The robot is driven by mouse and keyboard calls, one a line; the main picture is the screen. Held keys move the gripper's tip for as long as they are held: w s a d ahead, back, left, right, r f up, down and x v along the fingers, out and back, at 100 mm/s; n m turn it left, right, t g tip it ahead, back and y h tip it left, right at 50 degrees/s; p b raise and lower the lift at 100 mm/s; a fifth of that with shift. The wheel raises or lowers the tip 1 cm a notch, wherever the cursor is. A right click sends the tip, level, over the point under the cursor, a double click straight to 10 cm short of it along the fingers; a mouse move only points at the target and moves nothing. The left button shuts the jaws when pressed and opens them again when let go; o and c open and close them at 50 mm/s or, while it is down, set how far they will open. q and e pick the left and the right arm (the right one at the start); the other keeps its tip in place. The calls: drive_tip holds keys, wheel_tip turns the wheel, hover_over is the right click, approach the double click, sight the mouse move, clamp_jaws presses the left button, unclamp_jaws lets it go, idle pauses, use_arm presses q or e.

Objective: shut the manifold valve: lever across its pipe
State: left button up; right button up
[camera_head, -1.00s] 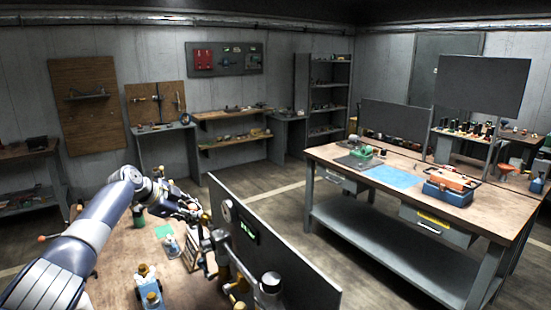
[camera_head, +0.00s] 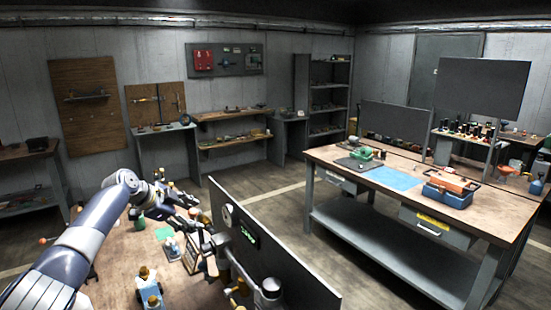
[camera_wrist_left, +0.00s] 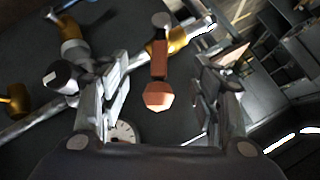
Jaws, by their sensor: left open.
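In the left wrist view a valve lever (camera_wrist_left: 158,68), orange-brown with a faceted knob at its end, lies between the fingers of my left gripper (camera_wrist_left: 162,98). The fingers are open, one on each side, with a visible gap to the knob. The lever meets a brass valve body (camera_wrist_left: 172,43) on a metal pipe (camera_wrist_left: 38,122) that runs diagonally. The lever points towards the gripper, at an angle to the pipe. In the head view the left gripper (camera_head: 197,215) is at the pipework beside the dark panel; the lever is hard to make out there. My right gripper is not in view.
A dark upright panel (camera_head: 275,255) with a gauge stands right behind the pipework. A second brass valve (camera_wrist_left: 75,45) sits to the left in the wrist view. Another workbench (camera_head: 420,190) stands to the right.

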use_arm(q)
drive_tip(key=p+v, duration=0.2)
drive_tip(key=v, duration=0.2)
drive_tip(key=shift+s+a+r+p, duration=0.2)
drive_tip(key=shift+r+p, duration=0.05)
drive_tip(key=shift+p, duration=0.1)
drive_tip(key=shift+f, duration=0.1)
